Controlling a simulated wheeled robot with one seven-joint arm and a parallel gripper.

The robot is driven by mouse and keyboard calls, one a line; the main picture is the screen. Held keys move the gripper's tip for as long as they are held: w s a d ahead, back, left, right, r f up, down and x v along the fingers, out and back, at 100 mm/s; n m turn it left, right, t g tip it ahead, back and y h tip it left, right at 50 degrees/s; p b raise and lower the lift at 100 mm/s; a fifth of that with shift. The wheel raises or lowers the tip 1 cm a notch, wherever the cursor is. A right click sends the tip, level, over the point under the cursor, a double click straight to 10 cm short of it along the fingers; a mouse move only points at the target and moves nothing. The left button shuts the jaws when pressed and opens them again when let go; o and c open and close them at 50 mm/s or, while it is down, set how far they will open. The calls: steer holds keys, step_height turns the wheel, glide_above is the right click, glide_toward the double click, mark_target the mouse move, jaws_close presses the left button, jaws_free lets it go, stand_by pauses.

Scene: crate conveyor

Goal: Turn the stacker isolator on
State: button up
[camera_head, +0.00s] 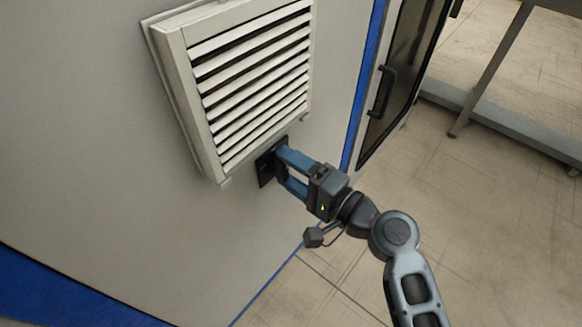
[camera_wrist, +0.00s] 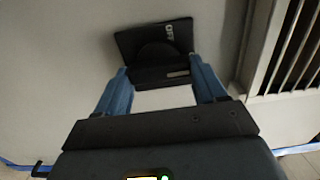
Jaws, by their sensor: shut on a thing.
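The isolator (camera_head: 265,170) is a small black plate on the pale cabinet wall, just below the louvred vent. In the wrist view its plate (camera_wrist: 130,40) looks tilted, with a white "OFF" label near its upper right. A dark rounded knob (camera_wrist: 156,58) stands on it, with a dark bar carrying a short pale mark on its right part. My gripper (camera_wrist: 160,68) has its blue fingers on either side of the knob and is shut on it. In the head view my gripper (camera_head: 281,168) reaches the plate from the right. Any "ON" label is hidden or out of sight.
The white louvred vent (camera_head: 250,80) juts from the wall directly above the isolator, close to my fingers. A dark door with a black handle (camera_head: 382,92) is to the right, past a blue edge strip. Open floor (camera_head: 490,210) lies at the right.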

steer(key=o, duration=1)
steer(key=shift+o, duration=0.2)
steer(key=v, duration=0.7)
steer(key=shift+s+d, duration=0.25)
steer(key=shift+d, duration=0.1)
